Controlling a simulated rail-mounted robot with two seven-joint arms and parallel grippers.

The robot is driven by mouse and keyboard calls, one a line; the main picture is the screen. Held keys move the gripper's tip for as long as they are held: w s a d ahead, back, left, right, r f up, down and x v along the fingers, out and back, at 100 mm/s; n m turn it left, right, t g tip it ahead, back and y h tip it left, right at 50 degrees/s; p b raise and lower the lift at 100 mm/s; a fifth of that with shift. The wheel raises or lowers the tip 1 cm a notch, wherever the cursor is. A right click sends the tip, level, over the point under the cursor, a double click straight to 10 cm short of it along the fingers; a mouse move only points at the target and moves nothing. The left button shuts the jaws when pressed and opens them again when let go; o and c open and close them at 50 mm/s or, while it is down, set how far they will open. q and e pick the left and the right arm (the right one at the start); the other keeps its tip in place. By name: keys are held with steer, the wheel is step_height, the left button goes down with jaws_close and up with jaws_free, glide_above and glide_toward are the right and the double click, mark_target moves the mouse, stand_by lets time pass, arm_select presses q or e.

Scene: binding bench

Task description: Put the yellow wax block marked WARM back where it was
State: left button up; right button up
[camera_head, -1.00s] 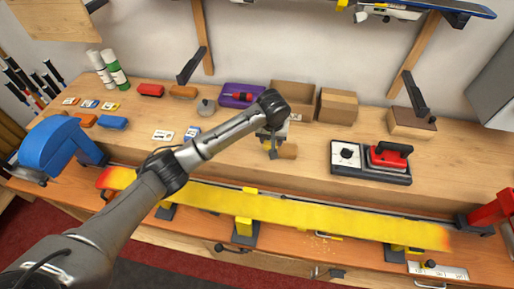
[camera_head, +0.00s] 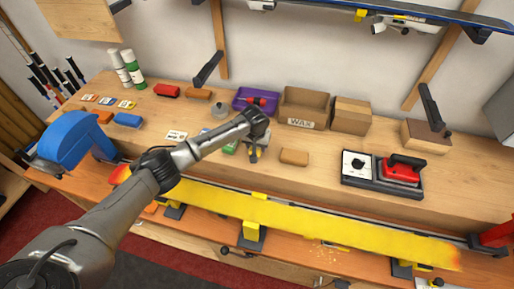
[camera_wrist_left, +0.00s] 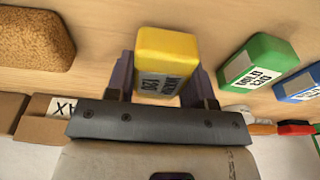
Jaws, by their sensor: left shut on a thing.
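My left gripper (camera_head: 253,156) is shut on the yellow wax block (camera_wrist_left: 167,52). The block sits between its two fingers in the left wrist view, with a white label that reads upside down and is hard to make out. In the head view the gripper and arm hide most of the block. The gripper is over the bench top, between a green block (camera_head: 230,147) and a tan cork block (camera_head: 294,157). I cannot tell whether the yellow block touches the bench. My right gripper is not in view.
A cardboard box marked WAX (camera_head: 301,123) stands behind the gripper, beside a purple tray (camera_head: 243,100). A blue block (camera_wrist_left: 298,86) lies beyond the green one (camera_wrist_left: 258,62). A yellow ski (camera_head: 320,222) runs along the front.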

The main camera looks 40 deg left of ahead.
arm_select(q)
steer(key=shift+f, duration=0.9)
steer(key=shift+f, duration=0.1)
steer(key=o, duration=1)
steer(key=shift+c, duration=0.2)
steer(key=r, duration=0.4)
steer(key=s+r, duration=0.1)
steer(key=r, duration=0.3)
steer(key=d+r, duration=0.1)
steer(key=r, duration=0.3)
steer(key=shift+s, duration=0.3)
